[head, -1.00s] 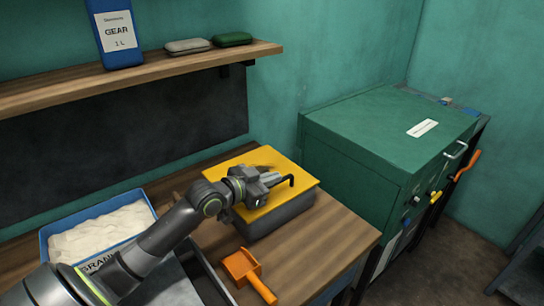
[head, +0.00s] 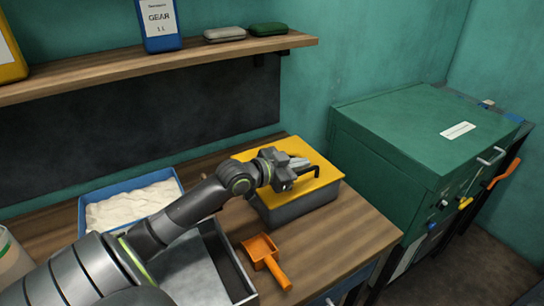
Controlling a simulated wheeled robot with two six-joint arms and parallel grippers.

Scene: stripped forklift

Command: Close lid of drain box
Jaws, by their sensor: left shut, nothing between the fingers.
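The drain box (head: 300,207) is a dark grey box on the wooden bench. My left gripper (head: 312,172) is shut and empty, over the lid near the handle. I cannot tell whether the fingers touch the lid. My left arm hides part of the lid's left side. My right gripper is not in view.
An orange scoop (head: 262,249) and a grey tray (head: 238,278) lie in front of the box. A blue bin of pale granules (head: 95,228) stands left. A green cabinet (head: 400,125) stands right. A shelf (head: 200,62) runs above the bench.

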